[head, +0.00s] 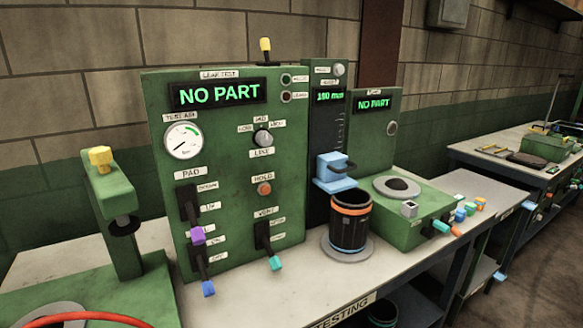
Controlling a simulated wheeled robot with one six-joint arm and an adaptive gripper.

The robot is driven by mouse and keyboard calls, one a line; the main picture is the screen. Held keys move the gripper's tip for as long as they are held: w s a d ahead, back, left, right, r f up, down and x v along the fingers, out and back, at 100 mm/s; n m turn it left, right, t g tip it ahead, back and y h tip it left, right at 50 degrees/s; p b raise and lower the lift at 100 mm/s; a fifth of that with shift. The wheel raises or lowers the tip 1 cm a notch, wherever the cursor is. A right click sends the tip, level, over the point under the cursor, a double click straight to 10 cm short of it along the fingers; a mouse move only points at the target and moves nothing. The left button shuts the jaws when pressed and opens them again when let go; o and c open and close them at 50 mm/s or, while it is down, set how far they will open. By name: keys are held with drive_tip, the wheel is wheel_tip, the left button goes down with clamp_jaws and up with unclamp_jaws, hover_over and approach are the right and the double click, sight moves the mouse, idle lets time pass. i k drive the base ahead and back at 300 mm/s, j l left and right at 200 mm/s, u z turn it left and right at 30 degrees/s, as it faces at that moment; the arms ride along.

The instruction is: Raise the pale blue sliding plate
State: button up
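The pale blue sliding plate (334,184) is on the dark upright gauge (328,120) in the middle of the head view. A blue block with a dark loop-shaped handle sits with it. The plate is low on the gauge, just above or at the rim of a black rubber sleeve (347,232) with orange bands; I cannot tell whether they touch. The sleeve stands upright on a round grey base. The gauge display seems to read "180 mm". My gripper is not in view.
A green leak-test panel (222,130) with a purple handle, blue and teal levers stands left of the gauge. A green box (410,225) with a "NO PART" display stands to its right. A green press (115,200) is at far left. The bench front is mostly bare.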

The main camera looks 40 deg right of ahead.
sight(332, 169)
drive_tip(key=z, duration=0.35)
drive_tip(key=k+z, duration=0.15)
drive_tip(key=z, duration=0.55)
drive_tip(key=k+l, duration=0.05)
drive_tip(key=l, duration=0.05)
